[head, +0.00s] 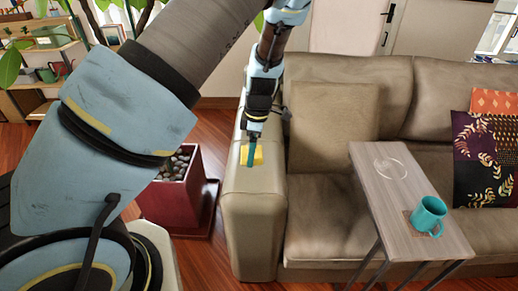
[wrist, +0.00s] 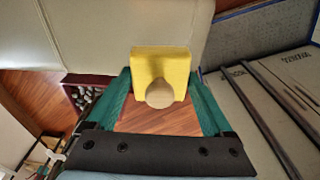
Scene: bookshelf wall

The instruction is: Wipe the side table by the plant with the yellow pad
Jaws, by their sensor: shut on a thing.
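My gripper (head: 251,150) has teal fingers and is shut on the yellow pad (head: 258,156). In the wrist view, the pad (wrist: 160,62) sits at the fingertips with its round wooden knob (wrist: 160,94) toward me. In the head view the pad shows in front of the sofa's left armrest; I cannot tell whether it touches it. The side table (head: 420,185) has a light wood top and dark legs and stands right of the gripper, in front of the sofa. A pale ring-shaped mark (head: 390,168) lies on its far left part. The pad is apart from the table.
A teal mug (head: 429,214) stands on a brown coaster (head: 408,222) near the table's front. The sofa armrest (head: 254,222) lies between the red plant pot (head: 178,195) and the table. Patterned cushions (head: 483,155) lie at the right.

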